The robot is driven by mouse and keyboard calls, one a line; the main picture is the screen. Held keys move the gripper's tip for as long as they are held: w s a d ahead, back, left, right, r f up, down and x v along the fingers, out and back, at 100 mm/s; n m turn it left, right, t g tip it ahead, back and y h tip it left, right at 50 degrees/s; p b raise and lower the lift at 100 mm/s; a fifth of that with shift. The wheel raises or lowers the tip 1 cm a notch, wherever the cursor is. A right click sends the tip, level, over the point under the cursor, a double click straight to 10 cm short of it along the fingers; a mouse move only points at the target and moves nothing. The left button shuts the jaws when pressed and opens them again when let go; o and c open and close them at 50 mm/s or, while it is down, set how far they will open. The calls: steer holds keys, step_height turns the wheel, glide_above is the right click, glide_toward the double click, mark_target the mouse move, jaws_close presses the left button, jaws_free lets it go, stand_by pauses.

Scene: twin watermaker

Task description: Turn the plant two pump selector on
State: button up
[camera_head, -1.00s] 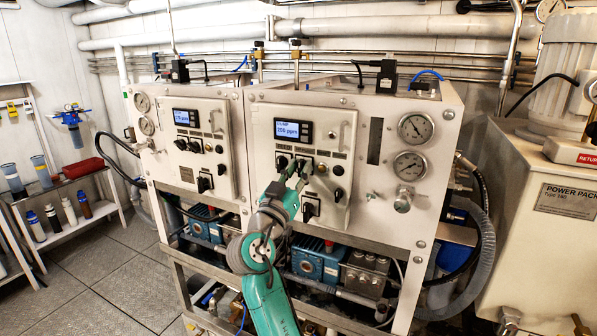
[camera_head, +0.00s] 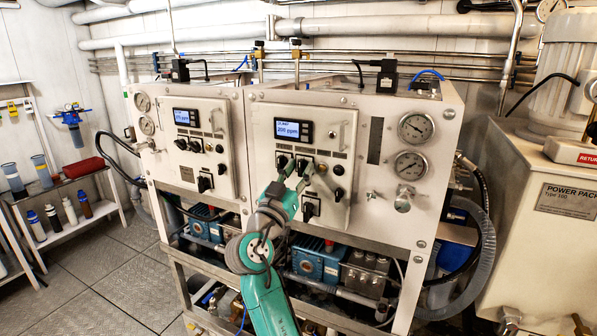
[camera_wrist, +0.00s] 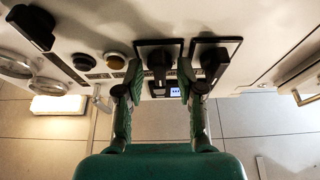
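The right cabinet's control panel (camera_head: 345,135) carries a lit display (camera_head: 293,129) and several black rotary selectors. The small labels are unreadable, so I cannot tell by name which is the plant two pump selector. My gripper (camera_head: 296,175) is at the panel's row of selectors, below the display. In the wrist view my gripper (camera_wrist: 159,72) is open, with one green finger on each side of a black selector (camera_wrist: 158,62) on a square plate. A gap shows between the fingers and its handle. A second black selector (camera_wrist: 213,62) is just right of the right finger. Contact with the panel is unclear.
The left cabinet's similar panel (camera_head: 200,145) stands beside it. Pressure gauges (camera_head: 415,128) and a valve knob (camera_head: 404,200) are right of the panel. A larger black switch (camera_wrist: 32,27) and round buttons (camera_wrist: 115,60) lie left of the fingers in the wrist view.

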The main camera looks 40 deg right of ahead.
steer(key=v, duration=1.2)
steer(key=shift+d, duration=0.1)
